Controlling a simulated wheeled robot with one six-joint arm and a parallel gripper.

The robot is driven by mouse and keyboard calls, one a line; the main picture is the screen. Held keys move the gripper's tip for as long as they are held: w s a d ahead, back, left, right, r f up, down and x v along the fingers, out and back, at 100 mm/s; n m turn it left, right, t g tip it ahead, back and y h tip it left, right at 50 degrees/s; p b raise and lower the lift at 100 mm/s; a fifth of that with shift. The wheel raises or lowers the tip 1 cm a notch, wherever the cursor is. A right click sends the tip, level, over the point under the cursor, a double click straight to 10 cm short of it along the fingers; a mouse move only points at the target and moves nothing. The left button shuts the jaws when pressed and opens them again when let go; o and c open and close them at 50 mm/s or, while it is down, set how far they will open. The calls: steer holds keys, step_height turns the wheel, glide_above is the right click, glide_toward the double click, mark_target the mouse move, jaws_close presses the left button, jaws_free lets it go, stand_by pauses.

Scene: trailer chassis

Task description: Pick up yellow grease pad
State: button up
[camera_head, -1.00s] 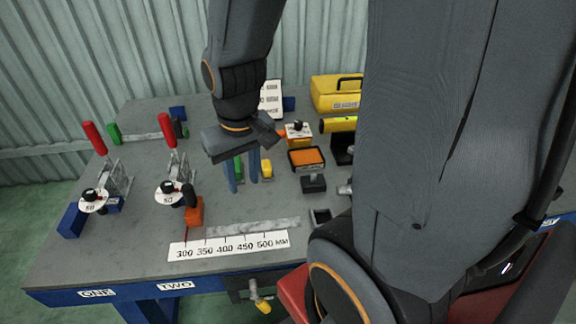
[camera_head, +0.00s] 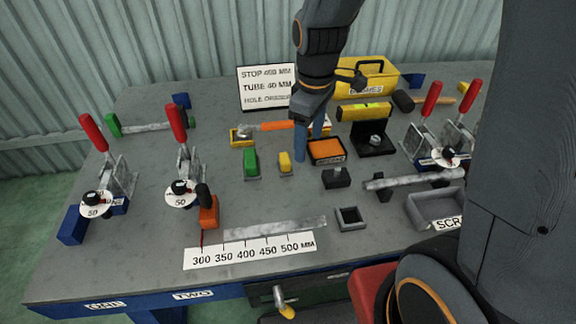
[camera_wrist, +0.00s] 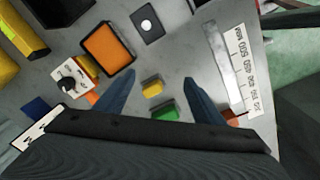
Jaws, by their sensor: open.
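The yellow pad (camera_head: 285,162), a small block on a dark base, lies on the grey table. A matching green pad (camera_head: 250,164) lies just left of it. My gripper (camera_head: 308,150) is open and empty, pointing down right of the yellow pad and beside the orange pad tray. In the wrist view the yellow pad (camera_wrist: 152,88) shows between and below the two spread fingers (camera_wrist: 158,78), apart from both. The green pad (camera_wrist: 165,113) is beside it, nearer the gripper body.
The orange pad tray (camera_head: 326,150) stands close to my fingers. A black block (camera_head: 336,178), a grey open box (camera_head: 351,218) and a metal bar (camera_head: 412,180) lie to the right. Red-handled clamps (camera_head: 186,150) stand at both sides.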

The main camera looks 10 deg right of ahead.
mark_target(285, 157)
steer(key=w+a+f+n, duration=0.1)
steer(key=w+n, duration=0.1)
steer(key=w+a+f+n, duration=0.1)
steer(key=a+n, duration=0.1)
steer(key=w+a+f+n+b, duration=0.1)
steer(key=w+n, duration=0.1)
steer(key=n, duration=0.1)
steer(key=shift+w+a+f+g, duration=0.2)
steer(key=shift+w+a+g, duration=0.1)
steer(key=shift+a, duration=0.1)
steer(key=shift+w+a+f+n, duration=0.1)
steer(key=shift+a+f+n, duration=0.1)
steer(key=shift+n, duration=0.2)
steer(key=shift+d+f+p, duration=0.15)
steer(key=shift+f+p, duration=0.9)
steer(key=shift+f, duration=2.75)
steer(key=c, duration=1.3)
steer(key=shift+o, duration=0.2)
steer(key=shift+r, duration=0.1)
step_height(285, 157, up, 10)
steer(key=shift+f+b, duration=0.1)
steer(key=shift+b, duration=0.95)
steer(key=o, duration=0.6)
steer(key=c, duration=0.4)
